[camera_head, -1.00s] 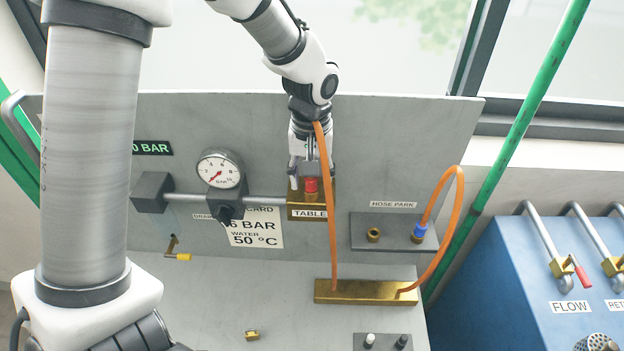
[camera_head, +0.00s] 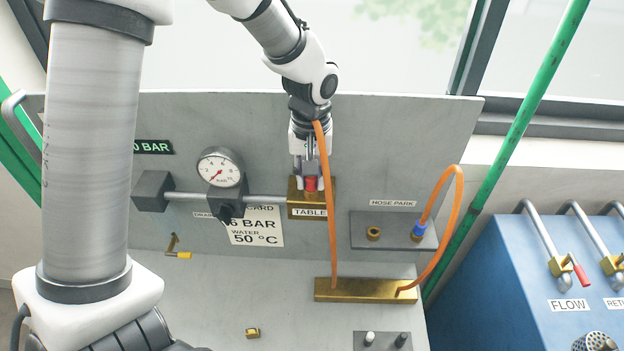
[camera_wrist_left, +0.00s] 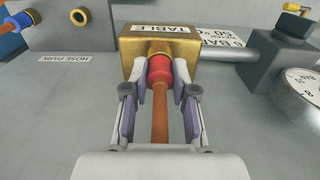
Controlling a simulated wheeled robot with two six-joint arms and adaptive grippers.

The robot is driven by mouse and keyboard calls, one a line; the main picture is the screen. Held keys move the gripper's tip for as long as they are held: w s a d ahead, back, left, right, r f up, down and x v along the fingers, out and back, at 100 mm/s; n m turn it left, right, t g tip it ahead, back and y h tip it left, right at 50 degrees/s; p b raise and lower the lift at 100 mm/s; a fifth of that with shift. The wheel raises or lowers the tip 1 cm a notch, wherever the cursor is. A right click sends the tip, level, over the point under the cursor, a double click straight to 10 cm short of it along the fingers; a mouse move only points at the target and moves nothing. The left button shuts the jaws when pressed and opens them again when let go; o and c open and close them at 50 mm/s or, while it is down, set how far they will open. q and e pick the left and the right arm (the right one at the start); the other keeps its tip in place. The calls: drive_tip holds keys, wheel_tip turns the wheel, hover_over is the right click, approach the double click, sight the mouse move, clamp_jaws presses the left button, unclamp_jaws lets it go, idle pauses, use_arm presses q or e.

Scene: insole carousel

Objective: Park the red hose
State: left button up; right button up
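The red hose end (camera_head: 310,184) sits in the brass block (camera_head: 296,197) labelled TABLE; its orange hose (camera_head: 327,215) runs down to a long brass bar (camera_head: 350,291). My left gripper (camera_head: 310,178) is at the block with its fingers closed in on both sides of the red collar. In the left wrist view the red collar (camera_wrist_left: 160,70) is between the two finger pads, against the brass block. The HOSE PARK plate (camera_head: 393,246) has an empty brass socket (camera_head: 373,233) and a blue hose end (camera_head: 419,229) in the other place. My right gripper is not in view.
A pressure gauge (camera_head: 219,168) and pipe (camera_head: 266,201) are left of the brass block. A small yellow-tipped lever (camera_head: 178,254) is lower left. A blue cabinet (camera_head: 500,290) with handles stands right. The panel between the block and the plate is mostly clear, apart from the hose.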

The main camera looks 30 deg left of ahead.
use_arm(q)
clamp_jaws()
drive_tip(key=shift+r+p, duration=0.75)
drive_tip(key=shift+r, duration=2.25)
wheel_tip(320, 180, up, 7)
